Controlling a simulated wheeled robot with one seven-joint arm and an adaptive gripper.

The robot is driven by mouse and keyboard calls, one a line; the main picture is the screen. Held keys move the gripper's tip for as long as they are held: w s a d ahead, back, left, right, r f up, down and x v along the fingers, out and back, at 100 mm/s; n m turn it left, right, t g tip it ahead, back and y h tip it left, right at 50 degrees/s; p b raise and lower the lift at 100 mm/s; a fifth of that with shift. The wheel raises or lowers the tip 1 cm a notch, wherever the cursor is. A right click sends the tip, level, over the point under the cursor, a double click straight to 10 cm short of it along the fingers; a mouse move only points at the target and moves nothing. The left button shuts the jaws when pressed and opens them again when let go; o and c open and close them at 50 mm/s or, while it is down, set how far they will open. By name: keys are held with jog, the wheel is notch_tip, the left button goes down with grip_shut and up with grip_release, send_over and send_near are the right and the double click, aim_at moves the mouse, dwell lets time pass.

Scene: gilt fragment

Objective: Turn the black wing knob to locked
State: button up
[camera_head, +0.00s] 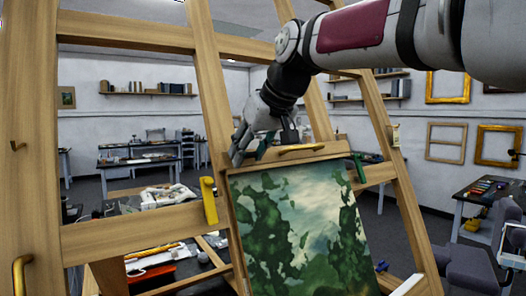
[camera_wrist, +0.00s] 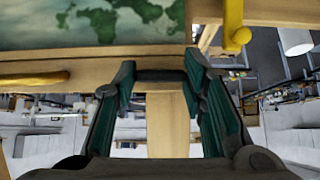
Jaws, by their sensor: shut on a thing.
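The black wing knob (camera_wrist: 160,75) shows in the wrist view as a dark bar between my two fingertips, in front of a wooden upright. My gripper (camera_wrist: 160,78) has its teal-lined fingers on both ends of this bar, closed on it. In the head view my gripper (camera_head: 254,152) is at the top left of the painting (camera_head: 300,225), by the easel's top wooden rail, and it hides the knob there. No lock marking is readable, so I cannot tell the knob's exact turn.
A yellow handle (camera_head: 208,200) is left of the gripper, a brass bar handle (camera_head: 302,148) is to its right, and a green handle (camera_head: 358,167) is farther right. Wooden easel beams (camera_head: 210,90) frame the area. Tables and shelves stand farther back.

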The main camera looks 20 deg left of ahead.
jog(key=shift+f, duration=0.15)
jog(key=o, duration=1.2)
jog(key=shift+c, duration=0.2)
jog(key=v, duration=1.2)
jog(key=s+d+f+m+t+h+b, duration=0.1)
jog(key=s+d+f+m+h, duration=0.15)
jog(key=d+f, duration=0.55)
jog(key=s+d+f+m+h+b, duration=0.25)
jog(key=d+f, duration=0.45)
jog(key=d, duration=0.4)
jog(key=s+d+f+m, duration=0.2)
jog(key=s+d+f, duration=0.3)
jog(key=f, duration=0.4)
jog(key=s+d+f+m+h+b, duration=0.1)
jog(key=s+d+f+m, duration=0.1)
jog(key=s+d+f, duration=0.4)
notch_tip(320, 180, down, 3)
jog(key=shift+s+d+r+m+g, duration=0.15)
jog(key=shift+d+m+g, duration=0.25)
jog(key=shift+d, duration=0.45)
